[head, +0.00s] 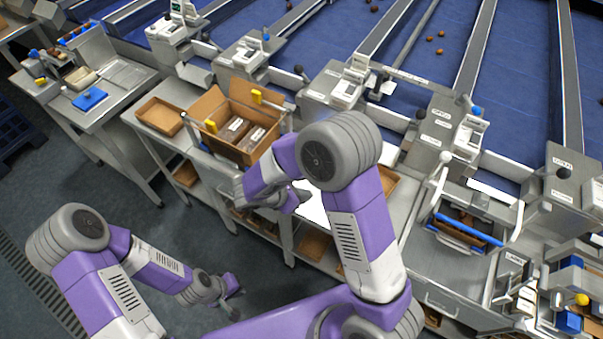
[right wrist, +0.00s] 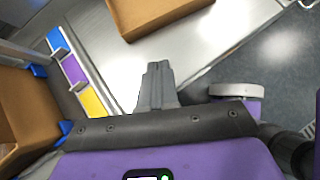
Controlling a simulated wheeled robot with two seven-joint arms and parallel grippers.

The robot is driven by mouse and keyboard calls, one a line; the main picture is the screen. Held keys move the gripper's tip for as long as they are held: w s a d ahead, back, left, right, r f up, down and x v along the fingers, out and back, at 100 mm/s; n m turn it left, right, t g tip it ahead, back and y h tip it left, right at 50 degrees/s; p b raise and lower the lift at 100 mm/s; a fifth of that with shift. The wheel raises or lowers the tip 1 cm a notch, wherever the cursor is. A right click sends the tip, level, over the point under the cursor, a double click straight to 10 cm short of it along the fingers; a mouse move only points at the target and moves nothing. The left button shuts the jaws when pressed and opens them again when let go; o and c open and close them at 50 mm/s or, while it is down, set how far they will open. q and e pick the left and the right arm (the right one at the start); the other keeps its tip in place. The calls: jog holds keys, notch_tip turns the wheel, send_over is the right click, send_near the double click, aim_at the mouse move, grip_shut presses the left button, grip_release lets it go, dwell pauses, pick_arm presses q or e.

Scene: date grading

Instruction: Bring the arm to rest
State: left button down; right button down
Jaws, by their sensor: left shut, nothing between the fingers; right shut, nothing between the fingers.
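My left arm comes in at the lower left of the head view, bent, with its left gripper (head: 234,286) low over the dark floor, shut and empty. My right arm is folded, its elbow high in the middle of the head view. Its right gripper (head: 303,195) is partly hidden by the arm and is in front of the bench with the open carton. In the right wrist view the right gripper (right wrist: 157,68) shows its fingers together with nothing between them, over a grey metal surface.
An open cardboard carton (head: 216,141) with packs inside stands on the bench beside a shallow cardboard tray (head: 159,116). A blue-handled basket (head: 464,238) sits at the right. Blue conveyor lanes (head: 500,75) run behind. Floor (head: 190,235) is clear at the left front.

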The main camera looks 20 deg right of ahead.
jog(key=s+a+f+m+y+b, duration=0.1)
jog(key=s+a+f+m+y, duration=0.1)
jog(key=s+f+m+y, duration=0.2)
jog(key=s+a+f+m+g+y+b, duration=0.1)
jog(key=s+f+m+y, duration=0.3)
jog(key=f+m, duration=0.7)
jog(key=s+a+f+m+y+b, duration=0.2)
jog(key=s+f+m+y, duration=0.3)
jog(key=f+m, duration=0.3)
jog(key=shift+s+a, duration=0.65)
jog(key=shift+a, duration=0.05)
